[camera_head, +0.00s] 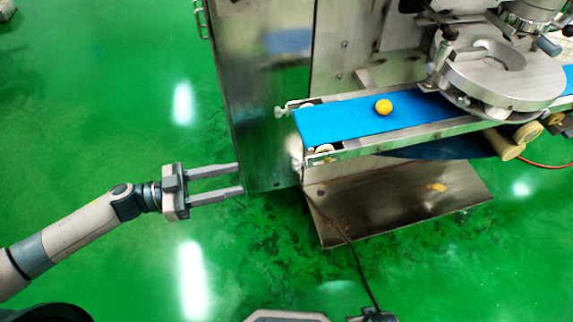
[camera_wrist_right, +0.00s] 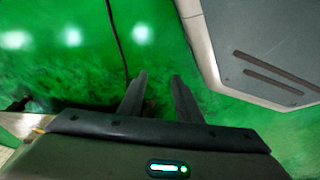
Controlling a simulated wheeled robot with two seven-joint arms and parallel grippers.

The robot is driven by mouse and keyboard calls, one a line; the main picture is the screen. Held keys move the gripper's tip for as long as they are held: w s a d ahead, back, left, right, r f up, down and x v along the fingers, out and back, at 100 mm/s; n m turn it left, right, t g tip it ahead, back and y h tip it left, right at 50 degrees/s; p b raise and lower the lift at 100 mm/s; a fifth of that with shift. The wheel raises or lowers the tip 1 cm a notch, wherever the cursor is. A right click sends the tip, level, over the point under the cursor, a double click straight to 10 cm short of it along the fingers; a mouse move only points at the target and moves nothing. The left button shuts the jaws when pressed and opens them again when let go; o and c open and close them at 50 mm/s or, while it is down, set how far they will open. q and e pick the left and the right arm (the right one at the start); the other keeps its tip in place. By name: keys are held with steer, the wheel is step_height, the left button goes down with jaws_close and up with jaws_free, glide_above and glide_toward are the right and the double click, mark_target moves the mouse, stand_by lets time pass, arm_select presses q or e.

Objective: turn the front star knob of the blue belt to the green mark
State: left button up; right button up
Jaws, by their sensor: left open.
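The blue belt (camera_head: 350,117) runs along the machine's conveyor, with a yellow ball (camera_head: 383,107) on it. A small pale knob (camera_head: 297,164) sits at the near corner of the belt's left end; its star shape is too small to make out. A similar knob (camera_head: 280,112) is at the far corner. I cannot make out a green mark. My left gripper (camera_head: 240,178) is open and empty, left of the near knob and apart from it, its fingers pointing right. My right gripper (camera_wrist_right: 159,77) is open and empty over the green floor in the right wrist view.
A steel cabinet (camera_head: 262,110) stands behind and left of the belt end. A round steel machine head (camera_head: 495,75) is above the belt at right. A metal plate (camera_head: 400,200) lies below the belt. A dark cable (camera_head: 345,240) hangs to the floor. Green floor is open at left.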

mark_target(293, 167)
arm_select(q)
steer(key=p+x, duration=0.2)
steer(key=x, duration=1.2)
arm_select(e)
steer(key=shift+w+a+f+t, duration=0.35)
steer(key=shift+w+a+t, duration=0.2)
steer(key=shift+a+t, duration=0.15)
arm_select(q)
steer(key=c, duration=1.1)
